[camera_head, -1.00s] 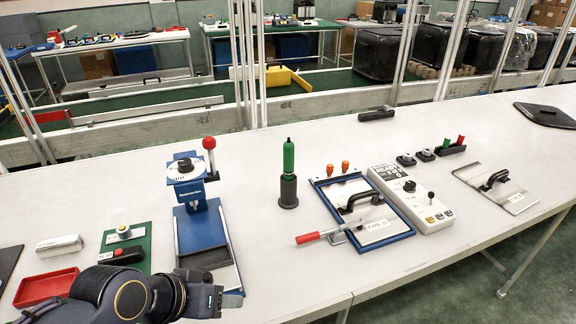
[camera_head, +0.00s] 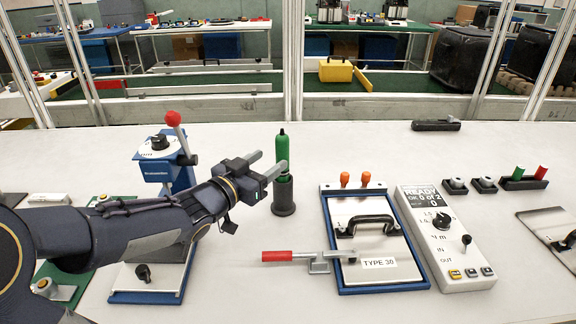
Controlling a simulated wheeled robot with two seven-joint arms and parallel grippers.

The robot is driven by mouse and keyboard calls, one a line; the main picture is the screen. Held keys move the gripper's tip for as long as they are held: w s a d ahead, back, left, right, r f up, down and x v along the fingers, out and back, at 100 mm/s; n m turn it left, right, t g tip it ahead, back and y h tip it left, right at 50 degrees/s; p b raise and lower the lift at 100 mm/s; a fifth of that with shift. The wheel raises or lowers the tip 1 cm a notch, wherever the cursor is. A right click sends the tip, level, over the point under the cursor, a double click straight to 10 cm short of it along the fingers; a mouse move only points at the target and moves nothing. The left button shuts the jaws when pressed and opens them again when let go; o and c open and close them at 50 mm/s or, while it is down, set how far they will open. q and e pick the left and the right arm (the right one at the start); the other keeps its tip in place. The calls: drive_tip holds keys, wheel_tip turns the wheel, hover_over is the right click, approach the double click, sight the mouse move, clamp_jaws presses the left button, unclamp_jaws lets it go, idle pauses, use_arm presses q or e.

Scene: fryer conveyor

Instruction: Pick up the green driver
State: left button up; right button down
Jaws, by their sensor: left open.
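The green driver (camera_head: 282,147) stands upright in a dark grey round holder (camera_head: 283,197) on the white table, in the middle of the head view. My left gripper (camera_head: 270,164) comes in from the left at the driver's height. Its fingers are open and point right, next to the driver's lower body. One finger overlaps the driver in the picture; I cannot tell whether it touches. My right gripper is not in view.
A blue press with a red-knobbed lever (camera_head: 173,119) stands left, partly behind my arm. A blue-framed TYPE 30 fixture (camera_head: 376,284) with a red-handled clamp (camera_head: 277,256) and a grey control box (camera_head: 468,259) lie right. The table behind the driver is clear.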

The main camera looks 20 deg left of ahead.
sight(278, 153)
use_arm(q)
drive_tip(key=x, duration=0.7)
drive_tip(key=shift+a+f, duration=0.1)
drive_tip(key=shift+a, duration=0.05)
drive_tip(key=c, duration=1.1)
clamp_jaws()
